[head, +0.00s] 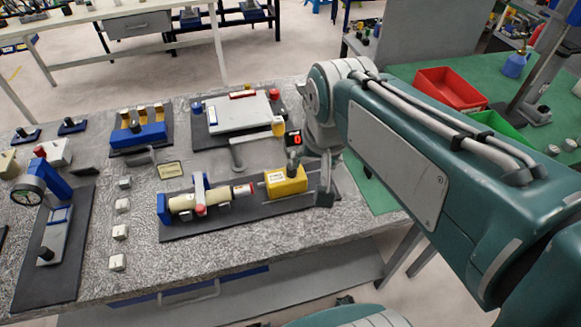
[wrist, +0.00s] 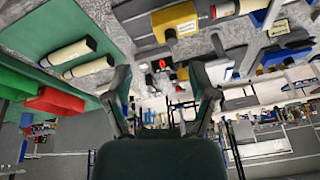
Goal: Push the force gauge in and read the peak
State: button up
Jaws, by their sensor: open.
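A cream cylinder (head: 207,200), which looks like the force gauge, lies in a blue bracket on a dark base plate (head: 235,222). Its right end has a dark and red tip that faces a yellow block (head: 286,181) with a grey knob on top. The block sits on rails on the same plate and also shows upside down at the top of the wrist view (wrist: 176,23). A small display (head: 294,140) shows red, apparently a 0. My gripper (head: 325,188) is just right of the yellow block, apart from it. In the wrist view its fingers (wrist: 163,95) are spread and empty.
A white panel device (head: 240,112) stands behind the rail plate. A blue stand with yellow parts (head: 138,133) is at the back left, and a dial gauge stand (head: 40,190) at far left. Red (head: 450,88) and green bins are on the right table.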

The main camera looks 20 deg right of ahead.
jog(key=w+f+m+g, duration=0.2)
jog(key=w+m, duration=0.1)
jog(key=w, duration=0.4)
jog(key=m+g, duration=0.2)
jog(key=m, duration=0.1)
send_over(281, 179)
jog(key=w+d, duration=0.1)
jog(key=d, duration=0.2)
notch_tip(281, 179, down, 4)
notch_tip(281, 179, down, 11)
jog(key=shift+a+r, duration=0.1)
jog(key=shift+r, duration=0.1)
